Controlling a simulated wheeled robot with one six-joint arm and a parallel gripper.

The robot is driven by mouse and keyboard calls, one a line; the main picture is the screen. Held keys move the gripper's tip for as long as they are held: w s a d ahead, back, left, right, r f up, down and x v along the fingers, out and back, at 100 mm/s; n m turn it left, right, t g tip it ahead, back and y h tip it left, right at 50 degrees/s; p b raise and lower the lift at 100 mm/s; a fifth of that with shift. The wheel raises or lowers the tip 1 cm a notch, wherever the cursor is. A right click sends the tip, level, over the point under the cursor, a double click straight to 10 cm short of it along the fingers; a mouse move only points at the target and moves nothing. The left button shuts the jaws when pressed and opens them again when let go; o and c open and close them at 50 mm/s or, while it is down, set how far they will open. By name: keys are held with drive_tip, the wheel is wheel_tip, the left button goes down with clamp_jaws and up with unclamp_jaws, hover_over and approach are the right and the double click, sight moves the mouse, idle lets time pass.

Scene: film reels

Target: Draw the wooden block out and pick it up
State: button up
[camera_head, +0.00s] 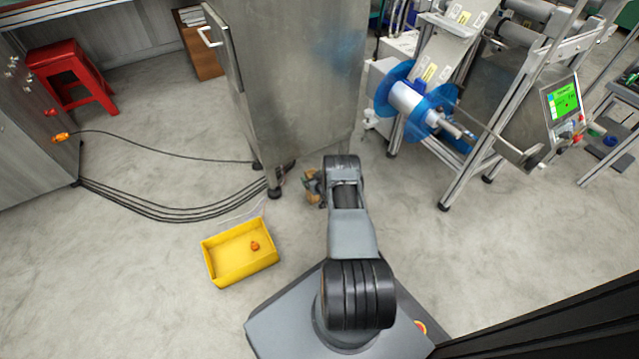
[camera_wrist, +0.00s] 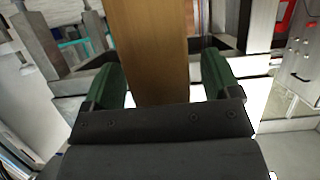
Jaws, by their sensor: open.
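The wooden block (camera_wrist: 150,45) is a brown upright piece in the wrist view, running from the top edge down between my fingers. My gripper (camera_wrist: 163,82) is open, with one green finger on each side of the block. A gap shows between the block and each finger, so it is not gripped. The block's lower end is hidden behind my gripper's dark body. In the head view a small brown piece, likely the block (camera_head: 312,190), shows beside my arm near the cabinet foot. My arm hides most of my gripper there.
A metal cabinet (camera_head: 295,80) on legs stands just beyond my arm. A yellow bin (camera_head: 240,270) with a small orange item (camera_head: 255,246) sits on the floor at left. Black cables (camera_head: 170,212) run to the cabinet. A reel machine (camera_head: 440,110) stands at right.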

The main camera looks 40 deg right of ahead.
drive_tip(key=p+v, duration=0.5)
drive_tip(key=v, duration=0.7)
drive_tip(key=shift+s, duration=0.4)
drive_tip(key=shift+a+r, duration=0.1)
drive_tip(key=shift+r, duration=0.1)
